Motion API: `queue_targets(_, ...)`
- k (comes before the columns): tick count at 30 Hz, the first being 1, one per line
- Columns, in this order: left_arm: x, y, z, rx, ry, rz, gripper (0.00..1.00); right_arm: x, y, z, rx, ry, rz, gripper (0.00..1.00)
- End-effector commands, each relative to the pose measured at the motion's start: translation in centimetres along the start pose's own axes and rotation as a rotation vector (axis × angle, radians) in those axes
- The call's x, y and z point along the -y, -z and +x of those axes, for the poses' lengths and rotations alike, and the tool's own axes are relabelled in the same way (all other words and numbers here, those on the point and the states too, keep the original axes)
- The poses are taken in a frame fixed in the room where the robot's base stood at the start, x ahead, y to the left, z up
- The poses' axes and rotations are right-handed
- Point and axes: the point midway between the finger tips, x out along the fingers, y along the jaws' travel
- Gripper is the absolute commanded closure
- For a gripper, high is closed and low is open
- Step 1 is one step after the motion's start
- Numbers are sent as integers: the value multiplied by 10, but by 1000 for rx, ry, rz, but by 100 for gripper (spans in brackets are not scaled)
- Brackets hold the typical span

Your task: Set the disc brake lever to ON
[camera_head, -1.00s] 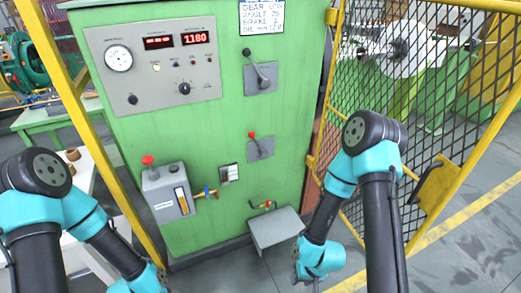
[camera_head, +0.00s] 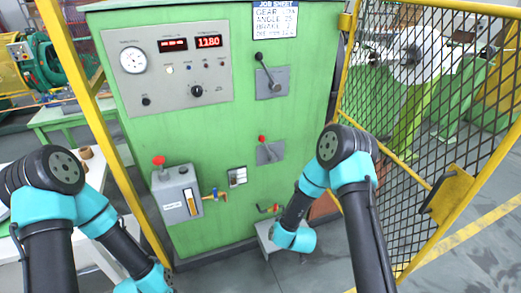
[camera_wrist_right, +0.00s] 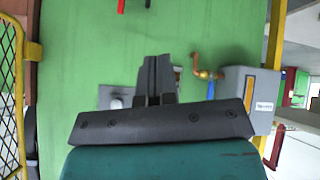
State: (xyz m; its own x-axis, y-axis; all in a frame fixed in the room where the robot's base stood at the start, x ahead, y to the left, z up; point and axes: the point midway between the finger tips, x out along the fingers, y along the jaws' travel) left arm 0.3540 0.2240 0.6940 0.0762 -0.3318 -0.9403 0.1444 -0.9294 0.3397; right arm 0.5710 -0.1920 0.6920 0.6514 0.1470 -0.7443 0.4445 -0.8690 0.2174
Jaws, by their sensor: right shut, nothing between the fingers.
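A lever with a red knob (camera_head: 263,141) stands on a grey plate (camera_head: 271,154) midway up the green cabinet; its knob points up and slightly left. No readable label shows whether this is the disc brake lever. Another lever, with a black knob (camera_head: 259,57), is on a plate above it. My right gripper's hand is low in front of the cabinet, below the red-knob lever; its fingers are hidden in the head view. In the right wrist view the right gripper (camera_wrist_right: 157,62) is shut and empty, apart from the levers. My left gripper is out of frame.
A grey box with a red knob (camera_head: 159,160) and a blue-handled valve (camera_head: 214,192) are at the cabinet's lower left. A yellow-framed mesh guard (camera_head: 410,130) stands right; a yellow post (camera_head: 105,120) crosses left.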

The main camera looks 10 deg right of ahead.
Motion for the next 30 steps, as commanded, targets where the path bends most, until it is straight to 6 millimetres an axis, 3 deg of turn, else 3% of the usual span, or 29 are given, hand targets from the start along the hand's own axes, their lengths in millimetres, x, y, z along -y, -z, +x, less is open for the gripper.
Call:
queue_targets(6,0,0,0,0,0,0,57,-17,59,30,-127,-184,-275,100)
queue_targets(13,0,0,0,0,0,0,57,-31,118,49,-201,-413,-550,100)
queue_targets(22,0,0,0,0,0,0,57,-41,191,56,-195,-752,-868,100)
queue_targets(30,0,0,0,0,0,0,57,-40,248,47,-80,-1065,-1097,100)
